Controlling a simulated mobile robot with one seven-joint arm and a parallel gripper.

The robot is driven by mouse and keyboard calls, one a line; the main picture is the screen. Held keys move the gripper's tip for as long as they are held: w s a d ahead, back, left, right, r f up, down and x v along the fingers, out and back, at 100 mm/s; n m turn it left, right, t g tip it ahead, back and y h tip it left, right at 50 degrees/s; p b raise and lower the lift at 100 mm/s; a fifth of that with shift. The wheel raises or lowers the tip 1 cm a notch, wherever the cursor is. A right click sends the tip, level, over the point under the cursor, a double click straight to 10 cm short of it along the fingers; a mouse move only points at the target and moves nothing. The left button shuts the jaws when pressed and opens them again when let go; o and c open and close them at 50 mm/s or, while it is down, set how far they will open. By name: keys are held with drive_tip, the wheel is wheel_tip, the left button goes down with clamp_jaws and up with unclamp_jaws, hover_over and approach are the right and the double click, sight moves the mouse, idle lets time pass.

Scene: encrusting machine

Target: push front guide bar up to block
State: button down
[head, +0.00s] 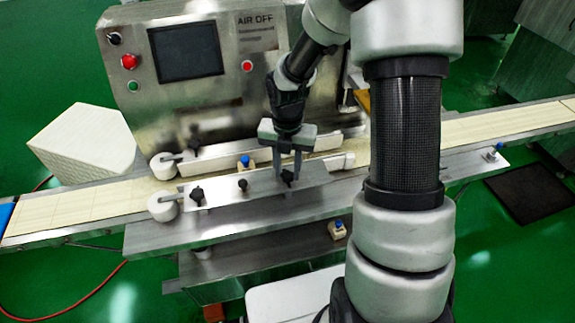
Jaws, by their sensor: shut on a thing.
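The front guide bar (225,192) is a long flat metal bar with black knobs, lying along the near side of the conveyor belt. The exact finger contact is unclear.
The encrusting machine (195,92), with a dark screen and buttons, stands behind the belt (90,202). White rollers (163,207) sit at the bars' left ends. A white box (82,143) stands left. My arm hides the belt's right-centre.

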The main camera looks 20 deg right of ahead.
idle(0.3)
drive_tip(key=shift+w+r, duration=0.1)
drive_tip(key=shift+w, duration=0.05)
drive_tip(key=shift+w+r+p, duration=0.25)
drive_tip(key=shift+w+p, duration=0.45)
drive_tip(key=shift+w, duration=0.2)
drive_tip(key=shift+w+f, duration=0.1)
drive_tip(key=shift+f, duration=0.1)
drive_tip(key=shift+w+a+r, duration=0.1)
drive_tip(key=shift+a+r, duration=0.05)
drive_tip(key=shift+a, duration=0.05)
drive_tip(key=c, duration=1.7)
unclamp_jaws()
drive_tip(key=o, duration=0.4)
drive_tip(key=shift+w, duration=0.1)
drive_tip(key=shift+c, duration=0.2)
